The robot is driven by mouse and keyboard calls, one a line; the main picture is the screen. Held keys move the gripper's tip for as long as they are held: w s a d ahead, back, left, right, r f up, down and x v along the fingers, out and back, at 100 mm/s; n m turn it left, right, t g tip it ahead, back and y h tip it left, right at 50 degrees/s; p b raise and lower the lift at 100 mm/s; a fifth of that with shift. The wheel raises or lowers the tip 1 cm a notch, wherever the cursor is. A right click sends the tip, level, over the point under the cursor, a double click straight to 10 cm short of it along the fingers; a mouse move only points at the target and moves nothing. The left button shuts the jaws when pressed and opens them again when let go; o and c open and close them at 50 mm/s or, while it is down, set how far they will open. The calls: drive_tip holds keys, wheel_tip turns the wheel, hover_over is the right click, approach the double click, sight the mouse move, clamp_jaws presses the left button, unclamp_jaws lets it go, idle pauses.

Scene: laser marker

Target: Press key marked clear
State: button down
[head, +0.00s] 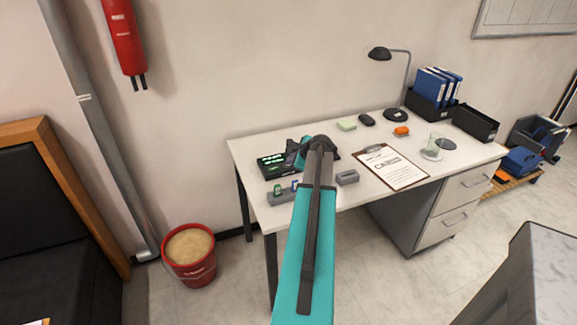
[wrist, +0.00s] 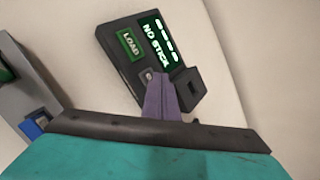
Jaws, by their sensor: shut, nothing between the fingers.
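The black laser marker (head: 275,168) sits at the left end of the desk. In the wrist view the marker (wrist: 118,42) shows a green key reading LOAD (wrist: 129,43) and a lit screen (wrist: 158,40) reading NO STICK. No key reading CLEAR can be made out. A small grey round part (wrist: 148,74) lies beside my fingertips, below the screen. My gripper (wrist: 162,84) is shut and empty, its purple fingers over the marker's lower part, hiding some of it. I cannot tell whether they touch it. In the head view my arm partly covers the marker.
A grey holder (head: 282,199) with a green stick and a blue stick stands in front of the marker.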

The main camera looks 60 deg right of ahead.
drive_tip(key=shift+r+p, duration=0.55)
drive_tip(key=shift+r, duration=0.2)
drive_tip(key=shift+r, duration=0.1)
drive_tip(key=shift+r+p, duration=1.75)
drive_tip(key=shift+r, duration=0.7)
